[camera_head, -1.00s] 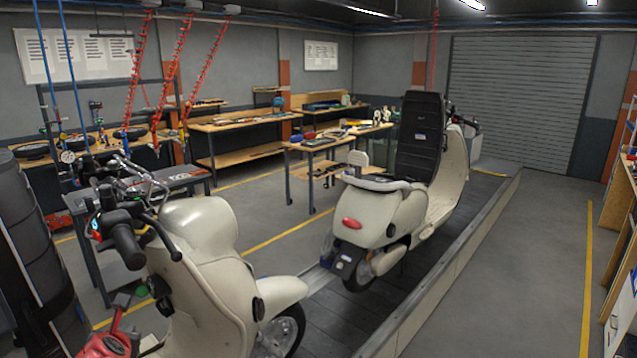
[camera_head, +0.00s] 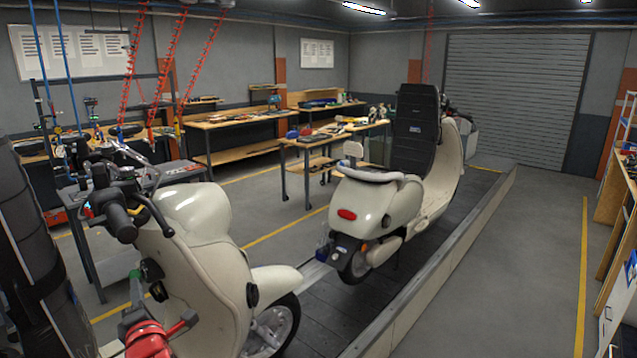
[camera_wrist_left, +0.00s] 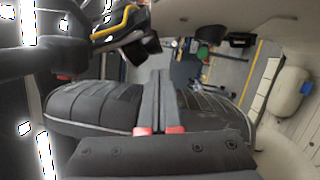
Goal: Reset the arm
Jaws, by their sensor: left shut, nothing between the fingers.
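My left gripper (camera_head: 134,303) shows in red and black at the bottom left of the head view. It is beside the front of the near cream scooter (camera_head: 205,285), below its handlebar; I cannot tell whether it touches the scooter. In the left wrist view, the two dark fingers (camera_wrist_left: 161,78) with red bases are together, with nothing between them. Cream bodywork (camera_wrist_left: 287,95) curves along the right of that view. My right gripper is not in view.
A second cream scooter (camera_head: 375,205) with a black seat back stands farther along the slat conveyor (camera_head: 365,300). Workbenches (camera_head: 240,120) with tools line the back. A grey floor lane (camera_head: 510,270) lies clear to the right of the conveyor's edge.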

